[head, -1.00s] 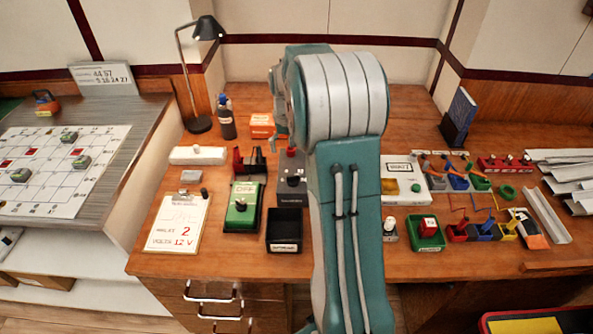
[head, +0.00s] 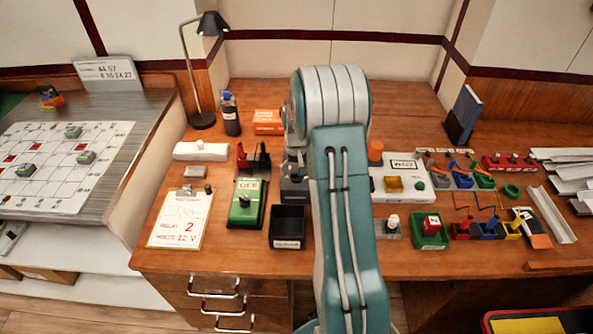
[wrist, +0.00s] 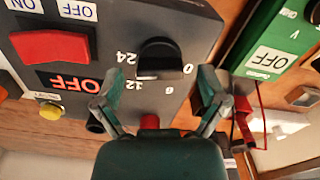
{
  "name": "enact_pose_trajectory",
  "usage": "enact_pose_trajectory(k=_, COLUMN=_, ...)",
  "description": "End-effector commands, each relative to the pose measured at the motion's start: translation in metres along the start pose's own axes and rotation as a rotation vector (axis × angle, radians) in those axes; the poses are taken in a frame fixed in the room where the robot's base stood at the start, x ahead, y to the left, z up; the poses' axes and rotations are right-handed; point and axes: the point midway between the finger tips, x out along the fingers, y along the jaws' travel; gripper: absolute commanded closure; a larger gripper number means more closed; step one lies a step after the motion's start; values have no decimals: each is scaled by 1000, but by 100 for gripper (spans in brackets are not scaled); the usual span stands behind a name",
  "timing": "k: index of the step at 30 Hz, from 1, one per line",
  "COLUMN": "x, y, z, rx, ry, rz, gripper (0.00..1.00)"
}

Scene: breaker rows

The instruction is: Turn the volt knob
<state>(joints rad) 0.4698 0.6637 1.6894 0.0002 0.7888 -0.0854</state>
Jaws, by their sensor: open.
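A dark grey box (wrist: 90,20) shows in the wrist view, upside down. On it is a black knob (wrist: 158,55) with the marks 0, 6, 12 and 24 around it. My gripper (wrist: 160,85) is open and empty. Its fingers are spread to either side just below the knob in the picture; I cannot tell whether they touch it. A clipboard sheet (head: 180,220) on the table reads 2 and 12 V.
The box also bears a red switch (wrist: 50,46) and a yellow button (wrist: 50,110). A green meter (head: 246,205) marked OFF stands left of the box. A black tray (head: 288,225) is in front of it. A lamp (head: 202,70) stands at the back left.

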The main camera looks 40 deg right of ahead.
Motion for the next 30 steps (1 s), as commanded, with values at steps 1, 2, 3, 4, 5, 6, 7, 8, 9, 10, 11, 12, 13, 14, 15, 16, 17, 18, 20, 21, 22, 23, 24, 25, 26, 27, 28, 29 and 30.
enact_pose_trajectory(k=1, x=1, y=0, z=0, rx=0, ry=0, rz=0, gripper=8)
enact_pose_trajectory(k=2, x=1, y=0, z=0, rx=0, ry=1, rz=0, gripper=8)
enact_pose_trajectory(k=3, x=1, y=0, z=0, rx=0, ry=1, rz=0, gripper=8)
enact_pose_trajectory(k=4, x=1, y=0, z=0, rx=0, ry=1, rz=0, gripper=8)
enact_pose_trajectory(k=5, x=0, y=0, z=0, rx=0, ry=1, rz=0, gripper=8)
enact_pose_trajectory(k=6, x=0, y=0, z=0, rx=0, ry=1, rz=0, gripper=8)
enact_pose_trajectory(k=7, x=0, y=0, z=0, rx=0, ry=1, rz=0, gripper=12)
enact_pose_trajectory(k=8, x=0, y=0, z=0, rx=0, ry=1, rz=0, gripper=26)
enact_pose_trajectory(k=9, x=0, y=0, z=0, rx=0, ry=1, rz=0, gripper=44)
enact_pose_trajectory(k=10, x=0, y=0, z=0, rx=0, ry=1, rz=0, gripper=57)
enact_pose_trajectory(k=11, x=0, y=0, z=0, rx=0, ry=1, rz=0, gripper=70)
enact_pose_trajectory(k=12, x=0, y=0, z=0, rx=0, ry=0, rz=0, gripper=88)
enact_pose_trajectory(k=13, x=0, y=0, z=0, rx=0, ry=0, rz=0, gripper=91)
enact_pose_trajectory(k=14, x=0, y=0, z=0, rx=0, ry=0, rz=0, gripper=91)
enact_pose_trajectory(k=15, x=1, y=0, z=0, rx=0, ry=0, rz=0, gripper=90)
enact_pose_trajectory(k=16, x=1, y=0, z=0, rx=0, ry=0, rz=0, gripper=90)
enact_pose_trajectory(k=17, x=1, y=0, z=0, rx=0, ry=0, rz=0, gripper=90)
enact_pose_trajectory(k=18, x=1, y=0, z=0, rx=-1, ry=-1, rz=0, gripper=90)
enact_pose_trajectory(k=20, x=1, y=0, z=0, rx=-5, ry=-1, rz=0, gripper=90)
enact_pose_trajectory(k=21, x=1, y=0, z=0, rx=-10, ry=-1, rz=0, gripper=90)
enact_pose_trajectory(k=22, x=1, y=0, z=0, rx=-16, ry=-1, rz=0, gripper=90)
enact_pose_trajectory(k=23, x=1, y=0, z=0, rx=-23, ry=-1, rz=0, gripper=90)
enact_pose_trajectory(k=24, x=2, y=0, z=0, rx=-33, ry=-2, rz=0, gripper=90)
enact_pose_trajectory(k=25, x=2, y=0, z=0, rx=-43, ry=-2, rz=0, gripper=90)
enact_pose_trajectory(k=26, x=2, y=0, z=0, rx=-56, ry=-2, rz=0, gripper=90)
enact_pose_trajectory(k=27, x=2, y=0, z=0, rx=-74, ry=-2, rz=0, gripper=90)
enact_pose_trajectory(k=28, x=2, y=-1, z=0, rx=-90, ry=-2, rz=0, gripper=90)
enact_pose_trajectory(k=29, x=2, y=-1, z=0, rx=-107, ry=-2, rz=0, gripper=90)
enact_pose_trajectory(k=30, x=2, y=-1, z=0, rx=-134, ry=-2, rz=0, gripper=90)
